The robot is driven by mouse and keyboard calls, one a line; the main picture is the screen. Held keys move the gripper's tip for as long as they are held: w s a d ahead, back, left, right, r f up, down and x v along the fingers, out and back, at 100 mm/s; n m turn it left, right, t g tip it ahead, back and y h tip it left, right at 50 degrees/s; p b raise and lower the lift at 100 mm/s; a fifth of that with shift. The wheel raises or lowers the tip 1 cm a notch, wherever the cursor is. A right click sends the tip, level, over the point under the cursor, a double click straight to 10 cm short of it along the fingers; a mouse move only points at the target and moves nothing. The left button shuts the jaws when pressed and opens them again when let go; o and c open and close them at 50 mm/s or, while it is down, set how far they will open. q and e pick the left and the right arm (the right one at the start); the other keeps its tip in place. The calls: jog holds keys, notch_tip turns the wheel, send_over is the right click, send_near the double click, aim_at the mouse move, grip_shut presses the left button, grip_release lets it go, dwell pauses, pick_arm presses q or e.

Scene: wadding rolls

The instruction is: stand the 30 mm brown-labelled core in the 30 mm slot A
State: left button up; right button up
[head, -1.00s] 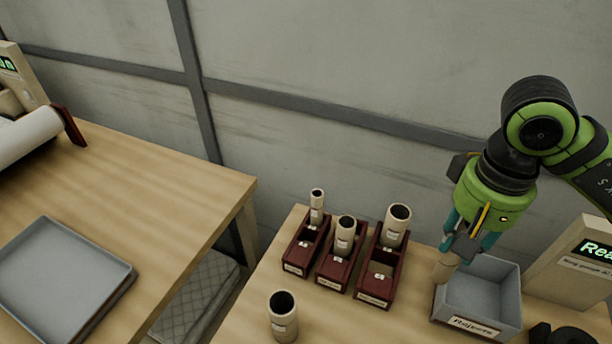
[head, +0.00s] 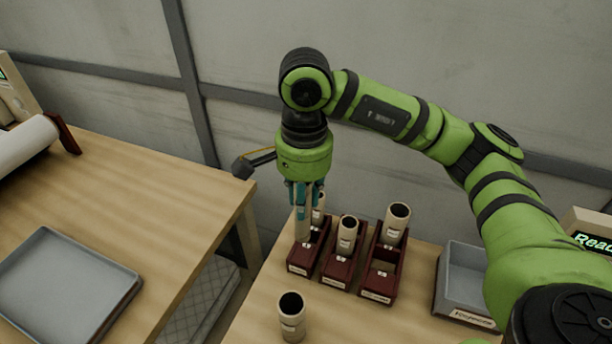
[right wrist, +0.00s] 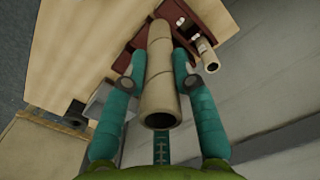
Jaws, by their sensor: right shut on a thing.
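My right gripper (head: 305,192) is shut on a slim tan core (head: 302,224), held upright at the leftmost dark red rack (head: 301,268). The core's lower end is over or in that rack's front compartment; I cannot tell which. No brown label shows on it. In the right wrist view the held core (right wrist: 160,92) lies between the teal fingers, its far end against the red rack (right wrist: 134,28). Another thin core (head: 319,206) stands in the rear of the same rack, partly behind the gripper. The rack's front lettering is too small to read. My left gripper is out of view.
Two more red racks hold cores, a middle one (head: 347,232) and a wider one (head: 397,222). A loose wide core (head: 292,316) stands on the table in front. A grey tray (head: 68,288) lies on the left table.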

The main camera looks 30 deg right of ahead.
jog(key=w+d+f+m+p, duration=0.2)
jog(key=w+m, duration=0.1)
jog(key=m, duration=1.4)
jog(key=w+d+f+m+p, duration=0.1)
jog(key=w+d+m+p, duration=0.15)
jog(key=m, duration=1.55)
notch_tip(320, 180, down, 12)
jog(key=b, duration=0.9)
jog(key=shift+w+d, duration=0.15)
jog(key=o, duration=1.1)
